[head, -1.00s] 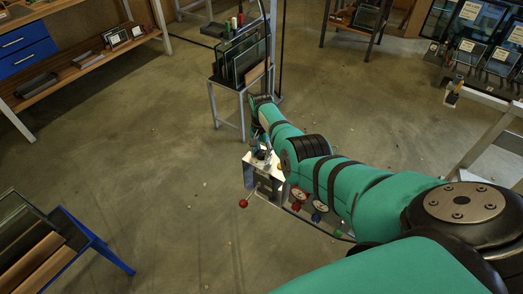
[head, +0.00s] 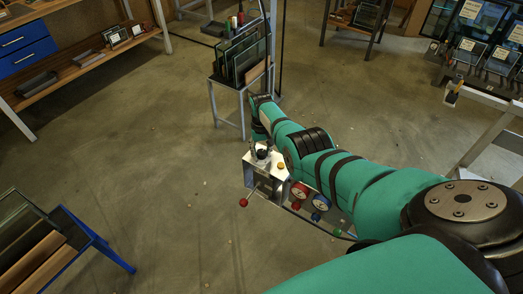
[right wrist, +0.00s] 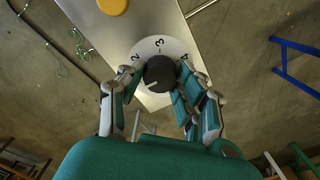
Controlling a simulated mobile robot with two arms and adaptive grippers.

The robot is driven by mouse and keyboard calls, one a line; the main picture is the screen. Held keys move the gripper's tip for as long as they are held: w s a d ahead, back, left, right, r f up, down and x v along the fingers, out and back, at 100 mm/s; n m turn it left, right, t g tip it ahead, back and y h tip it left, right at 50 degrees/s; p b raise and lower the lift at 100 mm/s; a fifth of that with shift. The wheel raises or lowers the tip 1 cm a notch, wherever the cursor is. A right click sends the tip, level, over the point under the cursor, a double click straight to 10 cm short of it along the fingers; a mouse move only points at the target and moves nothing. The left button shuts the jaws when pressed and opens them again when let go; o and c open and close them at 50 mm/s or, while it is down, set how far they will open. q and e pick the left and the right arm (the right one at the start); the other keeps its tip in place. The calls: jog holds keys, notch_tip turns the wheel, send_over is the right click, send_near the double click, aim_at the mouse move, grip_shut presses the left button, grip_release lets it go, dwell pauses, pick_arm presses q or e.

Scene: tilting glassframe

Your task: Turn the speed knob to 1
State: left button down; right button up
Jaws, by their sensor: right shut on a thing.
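The speed knob (right wrist: 159,73) is a black round knob on a white dial (right wrist: 143,48) marked with numbers; 2, 3 and 4 show in the right wrist view. A pale mark on the knob points toward the lower left of that view; the dial number there is hidden. In the head view my right gripper (head: 262,149) is small, over the metal control box (head: 262,181). My left gripper is not in view.
A yellow button (head: 281,166) sits on the box top beside the knob. A red-ended lever (head: 243,202) sticks out at its front. A glass rack (head: 240,60) is behind.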

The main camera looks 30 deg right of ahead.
aim_at(262, 152)
jog(key=shift+n, duration=0.3)
dwell(0.4)
jog(key=o, duration=1.2)
jog(key=shift+c, duration=0.2)
notch_tip(262, 152, up, 12)
